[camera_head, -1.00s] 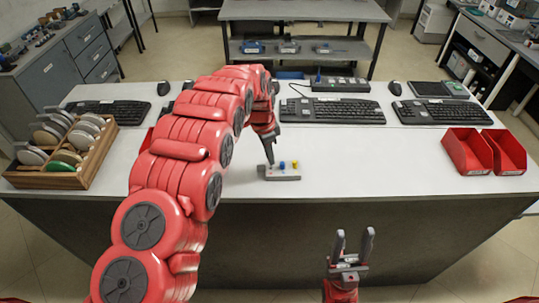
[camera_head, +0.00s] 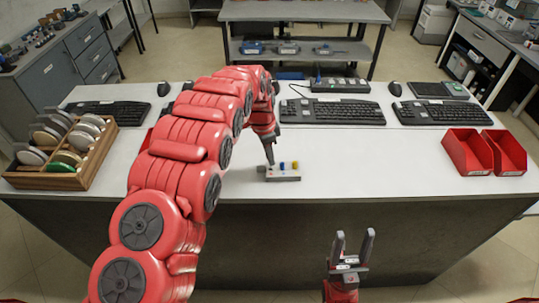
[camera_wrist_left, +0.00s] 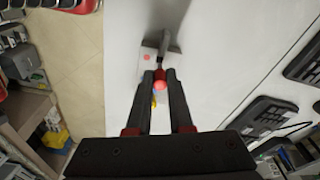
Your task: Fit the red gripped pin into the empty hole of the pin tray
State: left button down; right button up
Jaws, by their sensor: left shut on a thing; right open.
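The pin tray (camera_head: 287,179) is a small light grey block near the front edge of the table. A blue pin (camera_head: 282,165) and a yellow pin (camera_head: 295,165) stand in it. My left gripper (camera_head: 271,163) points down at the tray's left end. In the left wrist view its fingers are shut on the red pin (camera_wrist_left: 160,86), whose round head shows between them. The tray (camera_wrist_left: 146,67) lies beyond the fingertips, with a pink-red spot on it. The fingers hide the hole and the pin's lower end. My right gripper (camera_head: 352,243) is open and empty, in front of the table.
Keyboards (camera_head: 332,111) and a dark power strip (camera_head: 340,85) lie along the back of the table. A wooden rack of discs (camera_head: 62,180) stands at the left, and red bins (camera_head: 468,152) at the right.

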pick_arm(q)
jog(key=shift+f+b, duration=1.35)
jog(key=shift+f, duration=0.45)
jog(key=c, duration=0.7)
grip_release()
jog(key=shift+c, duration=0.2)
jog(key=shift+r, duration=0.1)
jog(key=r+p, duration=0.4)
jog(key=a+r+p, duration=0.1)
jog(key=r+p, duration=0.1)
jog(key=p, duration=0.1)
jog(key=shift+s+r, duration=0.15)
jog(key=shift+r, duration=0.15)
jog(key=shift+a+r, duration=0.1)
jog(key=shift+r, duration=0.25)
notch_tip(320, 180, up, 10)
jog(key=a+b, duration=0.1)
jog(key=shift+s+b, duration=0.25)
jog(key=shift+b, duration=0.05)
